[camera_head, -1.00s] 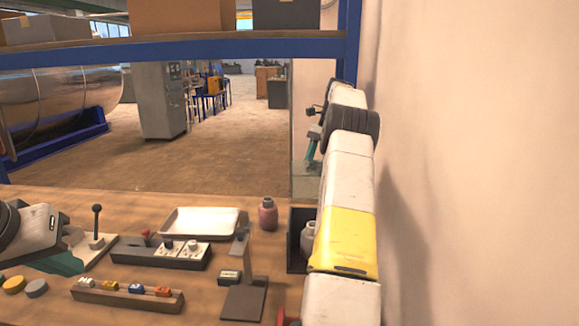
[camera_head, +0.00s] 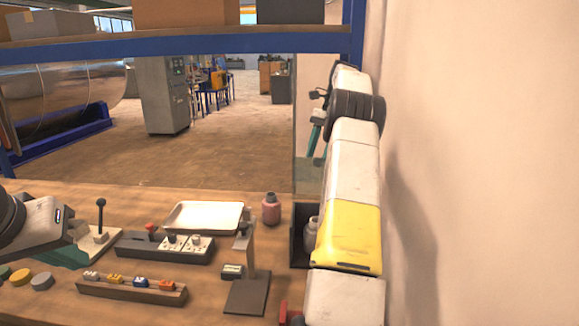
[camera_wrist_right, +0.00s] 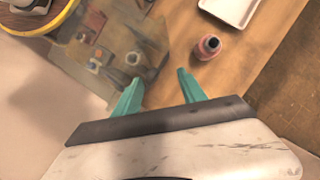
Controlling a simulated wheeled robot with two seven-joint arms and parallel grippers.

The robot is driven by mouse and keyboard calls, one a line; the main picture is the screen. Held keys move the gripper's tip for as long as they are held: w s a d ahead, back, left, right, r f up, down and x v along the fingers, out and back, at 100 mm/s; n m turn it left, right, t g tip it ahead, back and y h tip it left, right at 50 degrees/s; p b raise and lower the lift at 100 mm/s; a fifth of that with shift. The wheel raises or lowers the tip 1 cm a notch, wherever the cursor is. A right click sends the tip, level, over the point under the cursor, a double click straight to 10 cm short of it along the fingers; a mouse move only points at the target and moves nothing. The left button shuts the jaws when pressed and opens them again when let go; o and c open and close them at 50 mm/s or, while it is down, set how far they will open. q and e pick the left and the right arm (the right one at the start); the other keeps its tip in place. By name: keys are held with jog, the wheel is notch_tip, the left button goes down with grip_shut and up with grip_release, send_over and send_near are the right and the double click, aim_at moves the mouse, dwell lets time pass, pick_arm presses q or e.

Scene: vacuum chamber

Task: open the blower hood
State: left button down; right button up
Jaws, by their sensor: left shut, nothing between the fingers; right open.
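I cannot make out a blower hood for certain in either view. A glass-like panel (camera_head: 306,172) stands at the back right of the bench, near the wall; it also shows in the right wrist view as a hazy, reflecting sheet (camera_wrist_right: 105,50). My right gripper (camera_head: 316,138) is beside this panel at the far end of my raised arm, small and partly hidden. In the right wrist view its teal fingers (camera_wrist_right: 160,76) are apart with nothing between them. My left gripper (camera_head: 72,253) is low over the left of the bench, shut and empty.
A pink bottle (camera_head: 271,210), white tray (camera_head: 203,217), switch box (camera_head: 140,247), lever (camera_head: 100,217), block rack (camera_head: 130,289) and dark stand (camera_head: 247,293) occupy the wooden bench. A dark bin (camera_head: 299,245) holds a grey bottle. A blue shelf beam (camera_head: 180,52) crosses above; the wall (camera_head: 480,160) is close at right.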

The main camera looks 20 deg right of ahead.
aim_at(311, 174)
jog(key=s+a, duration=0.2)
jog(key=s, duration=0.2)
jog(key=s+a+r, duration=0.1)
jog(key=s+a, duration=0.2)
jog(key=s, duration=0.1)
jog(key=s+a, duration=0.3)
jog(key=shift+s+a+r, duration=0.15)
jog(key=shift+s+a, duration=0.05)
jog(key=shift+s, duration=0.2)
